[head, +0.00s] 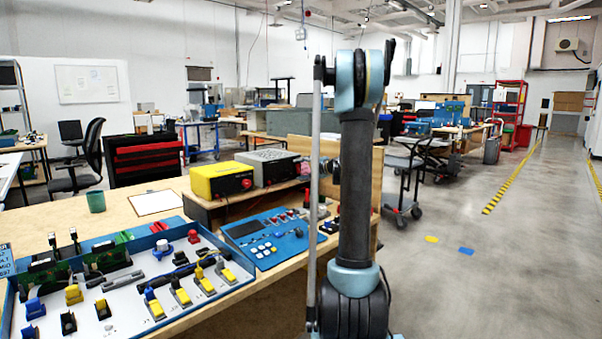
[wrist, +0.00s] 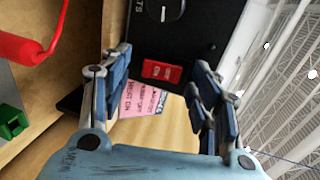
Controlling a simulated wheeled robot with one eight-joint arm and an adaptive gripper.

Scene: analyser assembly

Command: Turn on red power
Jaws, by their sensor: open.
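In the wrist view a red power switch (wrist: 162,71) with small white lettering sits on a black panel (wrist: 195,48), roughly between my fingertips and beyond them. I cannot tell which way it is set. My gripper (wrist: 163,60) is open and empty, one finger on each side of the switch in the picture. No contact with the switch shows. In the head view my arm stands upright right of centre; the gripper's fingers and the switch cannot be made out there.
The wrist view also shows a dial (wrist: 166,10), a pink label (wrist: 143,98), a red cylinder (wrist: 22,48) and a green part (wrist: 12,122). In the head view a yellow box (head: 219,181) and a grey box (head: 268,167) stand on a shelf behind a blue panel (head: 268,236).

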